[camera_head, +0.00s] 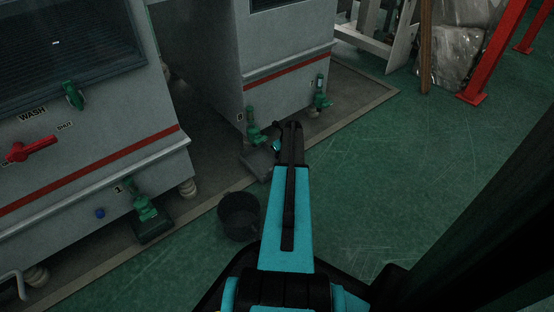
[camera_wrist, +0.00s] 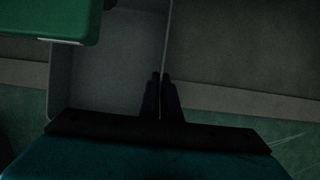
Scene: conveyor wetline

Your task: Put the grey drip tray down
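The grey drip tray (camera_wrist: 110,65) fills the upper middle of the wrist view, with its inside facing the camera. Its thin right wall runs down between the two dark fingers of my gripper (camera_wrist: 160,78), which are close together on it. In the head view my arm reaches forward to the tray (camera_head: 258,165), just below a green valve (camera_head: 254,132) on the middle machine. My arm hides the gripper and the tray's right part there. I cannot tell whether the tray's bottom touches the floor.
A green part (camera_wrist: 45,20) overhangs the tray's upper left in the wrist view. A dark bucket (camera_head: 239,217) stands left of my arm. A dark tray (camera_head: 152,229) lies under the valve marked 1. Another green valve (camera_head: 321,98) is farther right. Green floor to the right is open.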

